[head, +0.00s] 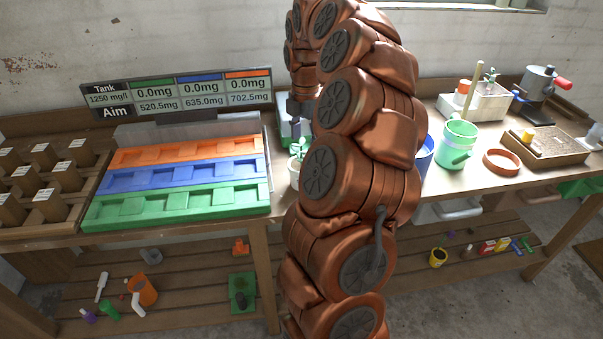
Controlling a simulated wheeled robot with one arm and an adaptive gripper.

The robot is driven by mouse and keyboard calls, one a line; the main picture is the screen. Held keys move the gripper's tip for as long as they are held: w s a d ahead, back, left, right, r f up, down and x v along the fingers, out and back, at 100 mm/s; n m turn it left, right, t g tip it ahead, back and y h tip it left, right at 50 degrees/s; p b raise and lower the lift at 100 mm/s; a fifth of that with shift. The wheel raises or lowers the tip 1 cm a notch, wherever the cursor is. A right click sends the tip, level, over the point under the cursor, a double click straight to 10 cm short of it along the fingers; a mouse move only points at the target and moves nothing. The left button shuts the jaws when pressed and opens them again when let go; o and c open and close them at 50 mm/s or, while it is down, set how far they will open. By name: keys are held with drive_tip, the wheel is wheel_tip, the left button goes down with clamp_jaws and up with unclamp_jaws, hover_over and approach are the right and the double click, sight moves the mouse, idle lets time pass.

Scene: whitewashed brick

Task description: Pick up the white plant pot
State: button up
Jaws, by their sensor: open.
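A small white plant pot (294,171) with a green seedling stands on the workbench, just right of the coloured trays. My copper arm hides part of the bench beside it. My gripper (301,112) is dark and points down above and behind the pot in the picture, apart from it. It is open and appears empty, though its fingers are small and partly hidden by the arm.
Orange, blue and green trays (178,203) lie left of the pot, with a display board (178,96) behind. A green bucket (457,146), a terracotta ring (502,162) and a wooden tray (549,151) stand to the right. A lower shelf holds loose items.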

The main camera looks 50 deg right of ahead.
sight(301, 158)
drive_tip(key=shift+a+f+p, duration=0.35)
drive_tip(key=shift+f+p, duration=0.05)
drive_tip(key=shift+f, duration=0.45)
drive_tip(key=shift+a+f+p, duration=0.3)
drive_tip(key=shift+f+p, duration=0.1)
drive_tip(key=shift+f, duration=1.7)
drive_tip(key=shift+c, duration=0.3)
clamp_jaws()
